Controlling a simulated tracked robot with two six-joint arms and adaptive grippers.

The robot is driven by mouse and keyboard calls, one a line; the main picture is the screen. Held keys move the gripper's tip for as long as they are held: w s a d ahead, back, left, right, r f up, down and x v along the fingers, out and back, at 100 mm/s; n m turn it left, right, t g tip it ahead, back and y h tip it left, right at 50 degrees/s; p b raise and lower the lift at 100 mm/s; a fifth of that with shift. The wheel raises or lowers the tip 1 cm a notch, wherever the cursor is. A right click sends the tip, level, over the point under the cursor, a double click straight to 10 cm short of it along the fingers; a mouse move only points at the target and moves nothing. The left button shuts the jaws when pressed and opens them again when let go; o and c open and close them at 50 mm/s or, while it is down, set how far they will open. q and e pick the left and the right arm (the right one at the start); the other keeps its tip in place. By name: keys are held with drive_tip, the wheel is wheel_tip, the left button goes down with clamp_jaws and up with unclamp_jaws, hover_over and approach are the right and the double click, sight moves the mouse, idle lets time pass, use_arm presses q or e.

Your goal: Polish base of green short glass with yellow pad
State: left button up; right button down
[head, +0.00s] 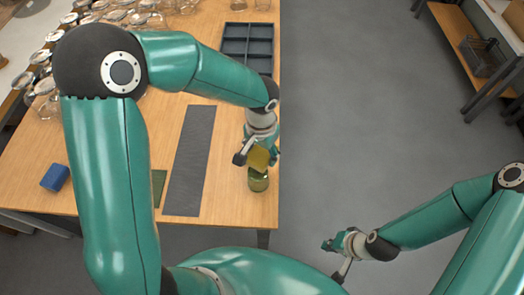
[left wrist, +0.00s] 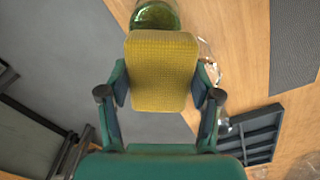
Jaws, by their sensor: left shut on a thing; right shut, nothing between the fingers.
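The green short glass (head: 258,183) stands near the right edge of the wooden table. It also shows at the top of the left wrist view (left wrist: 155,14), partly cut off by the frame. My left gripper (head: 257,158) is shut on the yellow pad (left wrist: 162,75), with one finger on each side of it. In the head view the pad overlaps the top of the glass; I cannot tell whether they touch. My right gripper (head: 335,250) is shut and empty, off the table over the floor at the lower right.
A dark compartment tray (head: 235,45) lies at the table's far right. A long grey mat (head: 190,160) lies left of the glass. A green mat (head: 158,185) is partly hidden by my arm. A blue block (head: 55,177) and several glass jars (head: 45,85) are on the left.

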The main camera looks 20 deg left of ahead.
sight(257, 162)
use_arm(q)
drive_tip(key=shift+f+b, duration=0.95)
drive_tip(key=shift+b, duration=0.05)
drive_tip(key=shift+s+b, duration=0.4)
drive_tip(key=shift+s, duration=0.15)
drive_tip(key=shift+s+r+b, duration=0.1)
drive_tip(key=shift+s+b, duration=0.3)
drive_tip(key=shift+s, duration=0.55)
drive_tip(key=shift+s+a+b, duration=0.1)
drive_tip(key=shift+s+b, duration=0.6)
drive_tip(key=shift+s, duration=0.75)
drive_tip(key=shift+w, duration=3)
